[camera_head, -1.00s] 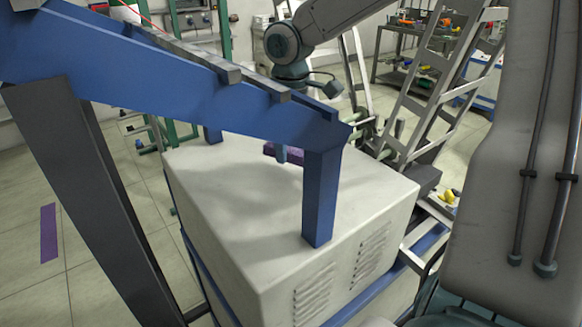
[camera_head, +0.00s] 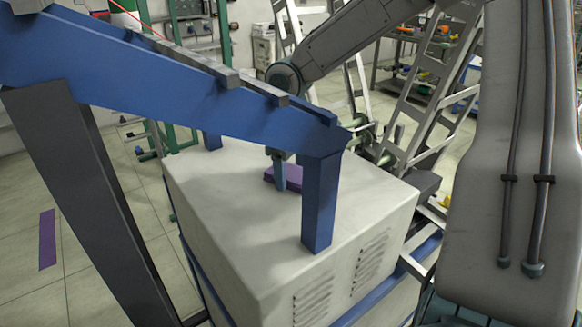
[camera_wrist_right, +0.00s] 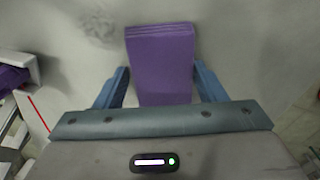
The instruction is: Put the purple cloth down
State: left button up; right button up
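The purple cloth (camera_head: 285,180) is a flat, folded block at the white cabinet top (camera_head: 225,215), partly behind a blue frame post. My right gripper (camera_head: 283,170) reaches down to it from above. In the right wrist view the cloth (camera_wrist_right: 161,60) lies between the two blue fingers of my right gripper (camera_wrist_right: 161,78), with a fingertip at each side edge. The fingers appear shut on it. I cannot tell whether its underside touches the cabinet top. My left gripper is not in view.
A blue frame (camera_head: 195,85) slopes across the front, its post (camera_head: 320,205) standing at the cabinet top. Grey ladder-like frames (camera_head: 425,95) stand behind. The cabinet top left of the cloth is clear. Another purple item (camera_wrist_right: 12,78) shows at the wrist view's left edge.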

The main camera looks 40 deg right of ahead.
aim_at(290, 171)
jog(key=shift+o, duration=0.2)
jog(key=shift+s+f, duration=0.15)
jog(key=shift+f, duration=0.1)
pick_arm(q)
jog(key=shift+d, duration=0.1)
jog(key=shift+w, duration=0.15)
pick_arm(e)
jog(key=shift+a+r, duration=0.1)
jog(key=shift+r, duration=0.2)
jog(key=r, duration=0.4)
jog(key=r+p, duration=0.1)
jog(key=r, duration=0.2)
jog(key=shift+w+r, duration=0.2)
jog(key=shift+r, duration=0.2)
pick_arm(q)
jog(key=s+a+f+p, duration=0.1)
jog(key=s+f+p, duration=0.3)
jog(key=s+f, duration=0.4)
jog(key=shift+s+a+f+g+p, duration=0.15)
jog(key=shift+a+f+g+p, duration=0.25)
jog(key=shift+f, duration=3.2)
pick_arm(e)
jog(key=shift+r, duration=2.2)
